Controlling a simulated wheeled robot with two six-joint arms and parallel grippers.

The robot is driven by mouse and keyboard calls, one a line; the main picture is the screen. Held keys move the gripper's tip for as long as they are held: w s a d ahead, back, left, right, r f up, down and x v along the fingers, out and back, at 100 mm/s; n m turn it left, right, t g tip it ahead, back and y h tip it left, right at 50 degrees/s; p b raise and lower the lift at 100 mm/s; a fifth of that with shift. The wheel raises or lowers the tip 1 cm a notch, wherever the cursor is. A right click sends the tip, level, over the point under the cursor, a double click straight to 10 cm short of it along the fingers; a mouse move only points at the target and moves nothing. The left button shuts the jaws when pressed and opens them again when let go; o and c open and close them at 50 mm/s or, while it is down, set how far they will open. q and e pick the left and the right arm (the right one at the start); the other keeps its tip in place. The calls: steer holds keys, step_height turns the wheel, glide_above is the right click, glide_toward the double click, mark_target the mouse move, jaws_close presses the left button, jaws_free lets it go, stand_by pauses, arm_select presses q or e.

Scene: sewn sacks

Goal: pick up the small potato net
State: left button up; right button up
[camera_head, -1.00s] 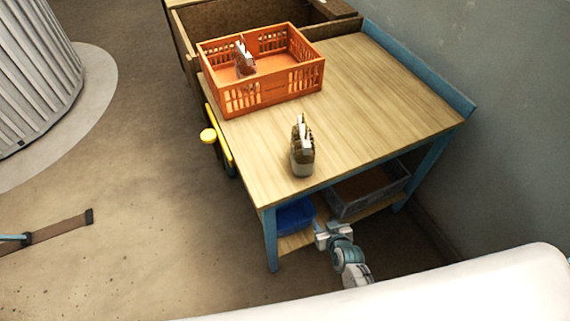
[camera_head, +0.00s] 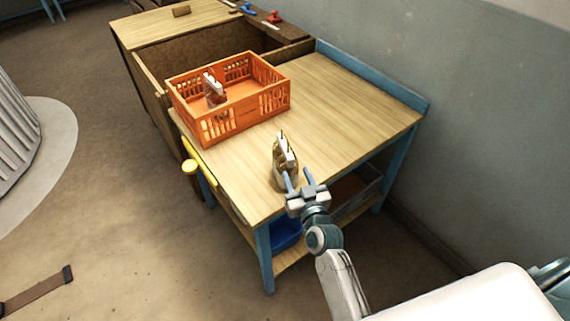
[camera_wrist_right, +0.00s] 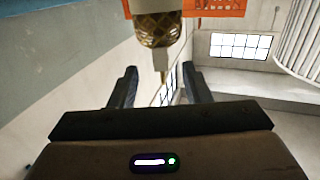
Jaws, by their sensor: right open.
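The small potato net (camera_head: 284,158), a brown mesh bag with a white tag or clip on top, stands upright on the wooden table (camera_head: 340,105) near its front edge. Its lower part is partly hidden behind my right gripper (camera_head: 298,178). That gripper is open and empty, its two fingers reaching toward the net from the front. In the right wrist view, the net's gold-brown mesh (camera_wrist_right: 158,30) shows at the top, beyond and between the open fingers (camera_wrist_right: 160,88). I cannot tell whether the fingers touch it. My left gripper is not in view.
An orange crate (camera_head: 232,122) stands behind and left of the net, with a reddish net (camera_head: 215,95) with a white top in it. A yellow handle (camera_head: 191,166) sticks out at the table's left side. A blue bin (camera_head: 287,235) sits below. The table's right part is clear.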

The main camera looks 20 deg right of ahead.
mark_target(291, 163)
steer(key=w, duration=0.2)
steer(key=w+p, duration=0.1)
steer(key=w, duration=0.1)
steer(key=shift+a+r, duration=0.15)
steer(key=shift+r, duration=0.05)
steer(key=shift+w+f, duration=0.1)
steer(key=shift+w, duration=0.45)
steer(key=w+p, duration=0.1)
steer(key=w, duration=0.3)
steer(key=shift+w, duration=0.5)
steer(key=shift+c, duration=0.2)
steer(key=shift+s, duration=0.1)
jaws_close()
